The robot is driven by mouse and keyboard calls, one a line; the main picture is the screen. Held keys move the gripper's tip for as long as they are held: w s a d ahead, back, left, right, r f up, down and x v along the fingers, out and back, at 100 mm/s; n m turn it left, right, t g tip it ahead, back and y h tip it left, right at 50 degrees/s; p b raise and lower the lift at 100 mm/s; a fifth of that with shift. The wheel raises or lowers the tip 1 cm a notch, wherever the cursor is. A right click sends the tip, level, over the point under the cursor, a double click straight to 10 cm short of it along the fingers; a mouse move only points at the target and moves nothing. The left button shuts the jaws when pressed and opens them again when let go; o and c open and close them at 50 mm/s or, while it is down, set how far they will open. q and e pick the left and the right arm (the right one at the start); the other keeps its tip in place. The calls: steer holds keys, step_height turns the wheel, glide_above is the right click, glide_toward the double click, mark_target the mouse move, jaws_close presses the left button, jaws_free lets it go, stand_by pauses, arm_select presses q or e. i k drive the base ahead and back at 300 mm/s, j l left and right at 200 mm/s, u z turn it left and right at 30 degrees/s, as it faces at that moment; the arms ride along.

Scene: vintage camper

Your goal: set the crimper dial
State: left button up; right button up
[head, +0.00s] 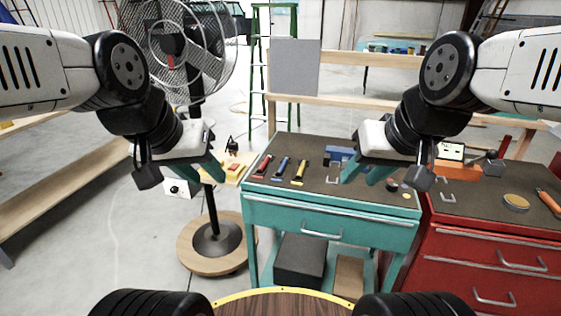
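I cannot pick out the crimper dial for certain. A white box with a round black knob (179,189) shows just below my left gripper, beside the fan's pole. Three hand tools lie on the teal bench: a red one (263,166), a blue one (282,168) and a yellow one (299,172). A blue device (340,155) sits behind them, partly hidden by my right gripper. My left gripper (215,172) hangs left of the bench; its fingers overlap in view. My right gripper (364,175) is above the bench's right half, its fingers apart with nothing between them.
The teal bench (330,212) stands ahead, with a red drawer cabinet (485,250) at its right. A fan on a round wooden base (190,255) stands left of the bench. An orange device (470,170) is on the cabinet. Floor is free at the left.

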mark_target(392, 186)
steer(key=k+l, duration=0.15)
steer(key=l, duration=0.2)
steer(key=k+l, duration=0.15)
steer(key=l, duration=0.25)
steer(key=k+l, duration=0.1)
steer(key=l, duration=0.25)
